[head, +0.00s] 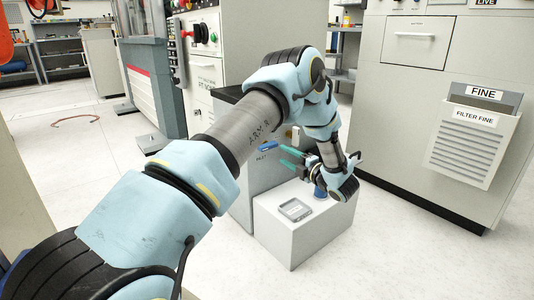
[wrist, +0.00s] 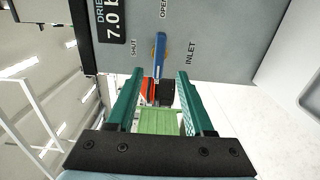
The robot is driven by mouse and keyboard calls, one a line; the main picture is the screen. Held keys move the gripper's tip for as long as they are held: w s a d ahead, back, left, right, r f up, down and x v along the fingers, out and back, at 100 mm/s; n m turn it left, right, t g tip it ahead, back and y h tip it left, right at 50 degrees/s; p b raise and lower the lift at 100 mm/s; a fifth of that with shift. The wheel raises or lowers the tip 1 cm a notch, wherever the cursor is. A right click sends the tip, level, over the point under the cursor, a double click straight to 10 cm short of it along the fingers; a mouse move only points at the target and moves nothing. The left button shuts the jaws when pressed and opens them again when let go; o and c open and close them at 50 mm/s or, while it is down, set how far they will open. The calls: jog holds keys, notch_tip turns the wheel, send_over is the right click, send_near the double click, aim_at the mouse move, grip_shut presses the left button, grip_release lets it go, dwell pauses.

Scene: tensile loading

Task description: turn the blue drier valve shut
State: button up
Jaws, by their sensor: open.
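The blue drier valve (wrist: 160,56) is a flat lever on a grey panel in the wrist view. It lies lengthwise up and down in the picture, with the word SHUT to its left, OPEN above it and INLET to its right. In the head view the blue lever (head: 267,146) shows on the side of the grey cabinet. My gripper (wrist: 158,73) is open, with one teal finger on each side of the lever's line. I cannot tell whether the fingertips touch it. In the head view my gripper (head: 286,157) is just right of the lever.
A white box (head: 292,244) with a grey tray (head: 295,210) on top stands below my gripper. A large cabinet with a FILTER FINE holder (head: 473,142) stands at right. A red and black part (wrist: 150,92) shows between the fingers. Open floor lies at left.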

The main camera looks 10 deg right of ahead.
jog(key=b+x, duration=0.2)
jog(key=x, duration=0.7)
jog(key=shift+w+a, duration=0.2)
jog(key=shift+w, duration=0.1)
grip_shut()
